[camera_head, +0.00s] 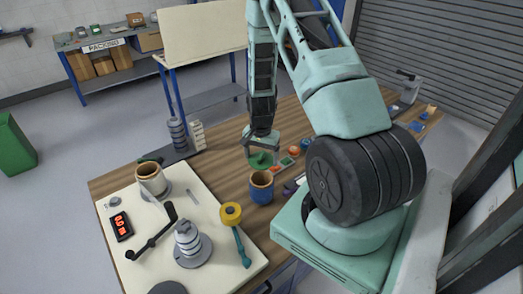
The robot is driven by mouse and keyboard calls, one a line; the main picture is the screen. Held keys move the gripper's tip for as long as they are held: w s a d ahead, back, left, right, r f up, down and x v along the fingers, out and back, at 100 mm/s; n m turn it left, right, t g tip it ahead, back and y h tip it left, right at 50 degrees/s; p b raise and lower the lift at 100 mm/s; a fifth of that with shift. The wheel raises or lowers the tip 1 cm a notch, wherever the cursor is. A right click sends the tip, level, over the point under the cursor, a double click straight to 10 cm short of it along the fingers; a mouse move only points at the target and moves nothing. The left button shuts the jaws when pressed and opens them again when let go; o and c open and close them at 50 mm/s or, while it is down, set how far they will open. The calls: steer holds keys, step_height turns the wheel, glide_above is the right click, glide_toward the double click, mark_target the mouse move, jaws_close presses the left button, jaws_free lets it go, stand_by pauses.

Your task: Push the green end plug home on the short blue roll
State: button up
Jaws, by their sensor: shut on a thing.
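The short blue roll (262,192) stands upright on the wooden table, right of the pale board, with a tan rim and an open, dark top. My gripper (262,147) points down behind it, shut on the green end plug (260,160). In this view the plug shows just above and behind the roll's top and appears apart from it. The gripper's dark fingers partly cover the plug, and its exact height above the table is hard to tell.
A pale board (220,262) holds a crank, a red display (121,226), a grey stepped cone (188,240) and a pale roll (152,180). Orange and green small parts (294,150) lie right of my gripper.

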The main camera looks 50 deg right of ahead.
steer(key=shift+f+b, duration=2.9)
steer(key=shift+f, duration=1.15)
steer(key=shift+s+a+f+b, duration=0.1)
steer(key=shift+f+b, duration=0.15)
steer(key=shift+b, duration=0.1)
steer(key=o, duration=0.9)
steer(key=shift+s, duration=0.1)
steer(key=shift+r+p, duration=2.45)
steer(key=shift+r, duration=1.15)
steer(key=shift+w, duration=0.2)
